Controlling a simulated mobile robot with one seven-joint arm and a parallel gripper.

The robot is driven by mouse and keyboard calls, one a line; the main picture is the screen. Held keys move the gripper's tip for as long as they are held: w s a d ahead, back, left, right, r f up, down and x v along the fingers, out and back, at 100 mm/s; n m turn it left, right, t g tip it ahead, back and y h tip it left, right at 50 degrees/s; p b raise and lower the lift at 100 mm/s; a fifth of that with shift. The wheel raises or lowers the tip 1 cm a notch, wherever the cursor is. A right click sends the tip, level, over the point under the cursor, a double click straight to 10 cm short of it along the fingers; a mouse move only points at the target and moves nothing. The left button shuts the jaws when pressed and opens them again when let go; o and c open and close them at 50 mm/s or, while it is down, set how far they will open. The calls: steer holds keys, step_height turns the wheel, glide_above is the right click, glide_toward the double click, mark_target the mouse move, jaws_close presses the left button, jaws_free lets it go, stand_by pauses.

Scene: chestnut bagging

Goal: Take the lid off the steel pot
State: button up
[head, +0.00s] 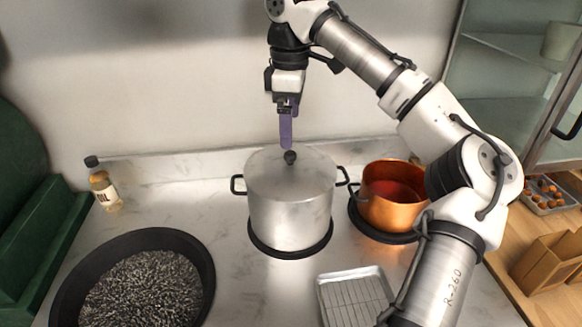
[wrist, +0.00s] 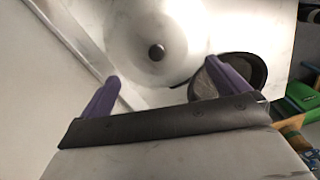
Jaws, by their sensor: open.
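The steel pot (head: 290,208) stands on a round black trivet in the middle of the counter. Its lid (head: 265,163) lies on top, with a black knob (head: 290,157) at the centre. My gripper (head: 286,146) points down just above the knob, with purple fingers. In the wrist view my gripper (wrist: 160,86) is open and empty. The knob (wrist: 156,52) shows ahead of the fingers, roughly midway between them and apart from both. The lid (wrist: 135,35) is seen from above there.
A copper pot (head: 388,208) with red contents stands right of the steel pot. A black pan (head: 205,262) of dark grains is front left. A rack tray (head: 322,286) lies in front. An oil bottle (head: 104,187) stands back left, near the wall.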

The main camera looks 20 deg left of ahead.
mark_target(290, 153)
step_height(290, 153, down, 4)
steer(key=shift+w+r, duration=0.1)
steer(key=shift+w+a+f+p, duration=0.15)
steer(key=shift+f+p, duration=0.25)
steer(key=shift+f, duration=0.9)
steer(key=shift+w+d+f+p, duration=0.1)
steer(key=shift+f+p, duration=0.3)
steer(key=shift+f, duration=0.85)
steer(key=shift+s, duration=0.15)
steer(key=c, duration=1.7)
steer(key=shift+f, duration=0.1)
jaws_close()
